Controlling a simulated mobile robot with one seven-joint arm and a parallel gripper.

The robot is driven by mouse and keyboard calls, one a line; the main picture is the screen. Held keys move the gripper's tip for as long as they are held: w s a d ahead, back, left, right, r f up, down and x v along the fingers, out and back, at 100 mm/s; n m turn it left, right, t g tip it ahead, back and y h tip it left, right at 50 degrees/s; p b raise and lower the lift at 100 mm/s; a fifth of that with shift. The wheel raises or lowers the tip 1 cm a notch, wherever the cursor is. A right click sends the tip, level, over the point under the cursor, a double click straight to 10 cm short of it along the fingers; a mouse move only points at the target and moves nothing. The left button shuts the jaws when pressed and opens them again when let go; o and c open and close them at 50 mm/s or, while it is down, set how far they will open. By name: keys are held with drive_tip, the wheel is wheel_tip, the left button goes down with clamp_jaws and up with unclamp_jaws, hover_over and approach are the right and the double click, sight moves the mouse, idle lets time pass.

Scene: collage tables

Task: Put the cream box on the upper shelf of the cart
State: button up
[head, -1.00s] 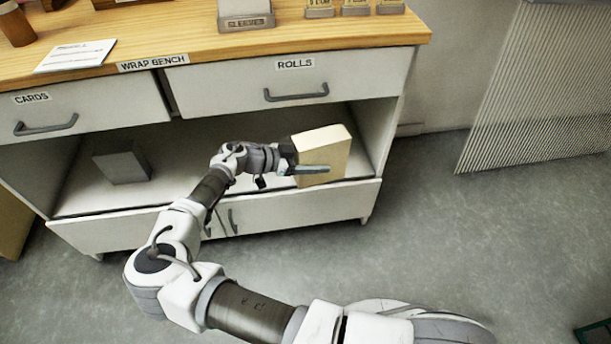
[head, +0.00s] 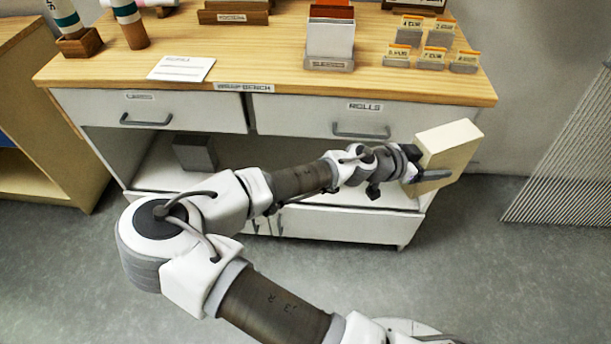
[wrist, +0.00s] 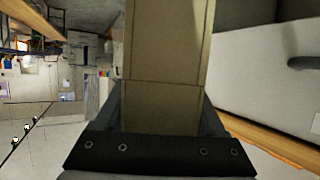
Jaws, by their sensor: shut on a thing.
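The cream box (head: 449,150) is held in my gripper (head: 425,173), in front of the right end of the wrap bench in the head view. The box is slightly tilted and clear of the shelf. In the wrist view the box (wrist: 165,50) fills the middle, between the two fingers of my gripper (wrist: 165,110). The cart does not show clearly in any view.
The wrap bench (head: 400,85) has two drawers and an open shelf below with a dark grey box (head: 195,153). Card stands and holders crowd its top. A ribbed panel (head: 570,160) stands at the right. Grey floor (head: 500,270) is free at the right front.

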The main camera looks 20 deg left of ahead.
sight(448, 144)
drive_tip(key=r+p, duration=0.2)
drive_tip(key=p, duration=0.1)
drive_tip(key=r+p, duration=0.2)
drive_tip(key=p, duration=0.1)
drive_tip(key=s+r+p, duration=0.1)
drive_tip(key=r+p, duration=0.1)
drive_tip(key=p, duration=0.2)
drive_tip(key=shift+s+d+r, duration=0.1)
drive_tip(key=shift+d+r, duration=0.3)
drive_tip(key=shift+s+r+p, duration=0.15)
drive_tip(key=shift+r+p, duration=0.25)
drive_tip(key=shift+p, duration=0.55)
drive_tip(key=shift+s+d+r+p, duration=0.1)
drive_tip(key=shift+d+p, duration=0.1)
drive_tip(key=shift+p, duration=0.25)
